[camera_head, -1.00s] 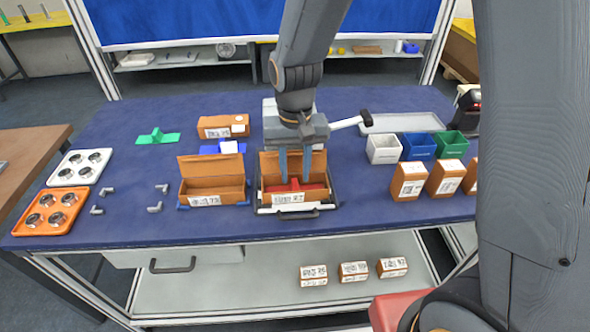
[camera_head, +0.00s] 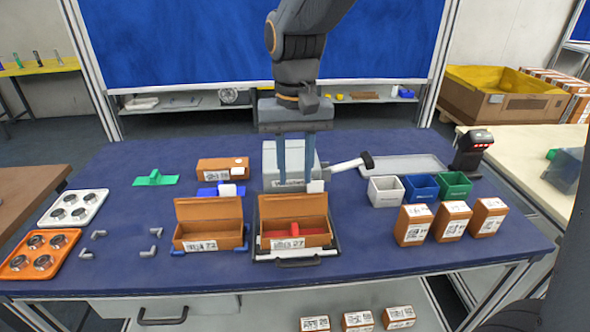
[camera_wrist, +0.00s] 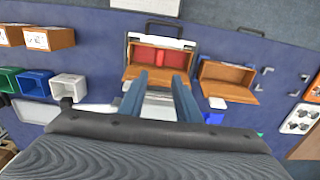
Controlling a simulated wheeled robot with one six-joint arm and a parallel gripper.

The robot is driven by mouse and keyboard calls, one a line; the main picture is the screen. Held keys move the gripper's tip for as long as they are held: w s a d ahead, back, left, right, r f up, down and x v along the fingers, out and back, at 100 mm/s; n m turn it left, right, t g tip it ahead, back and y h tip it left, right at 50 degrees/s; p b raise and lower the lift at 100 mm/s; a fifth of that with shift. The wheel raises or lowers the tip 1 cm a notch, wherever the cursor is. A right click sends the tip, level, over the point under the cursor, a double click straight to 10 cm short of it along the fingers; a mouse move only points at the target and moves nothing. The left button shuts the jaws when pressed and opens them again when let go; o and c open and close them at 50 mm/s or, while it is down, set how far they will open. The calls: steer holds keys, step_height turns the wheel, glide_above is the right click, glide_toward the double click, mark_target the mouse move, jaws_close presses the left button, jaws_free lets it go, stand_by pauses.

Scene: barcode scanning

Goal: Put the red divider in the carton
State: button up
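The red divider (camera_head: 296,234) lies inside the open carton (camera_head: 309,241) labelled 27, at the front middle of the table. In the wrist view the red divider (camera_wrist: 163,57) shows across the carton's floor. My gripper (camera_head: 296,178) is above and behind the carton, fingers pointing down, open and empty, apart from the divider. In the wrist view my gripper's blue fingers (camera_wrist: 160,84) are spread with a gap between them, and the carton (camera_wrist: 133,72) lies beyond their tips.
A second open carton (camera_head: 209,243) stands left of it. A grey box-like device with a white handle (camera_head: 345,165) is behind the carton. White, blue and green bins (camera_head: 454,185) and several closed cartons (camera_head: 415,225) stand right. A green divider (camera_head: 155,178) lies at left.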

steer(key=s+d+f, duration=0.4)
steer(key=d+f, duration=0.1)
steer(key=d, duration=0.2)
steer(key=s+d+f+t, duration=0.1)
steer(key=s+d+f, duration=0.3)
steer(key=d, duration=0.3)
steer(key=shift+d+f, duration=0.3)
steer(key=shift+f, duration=0.25)
steer(key=shift+w, duration=0.1)
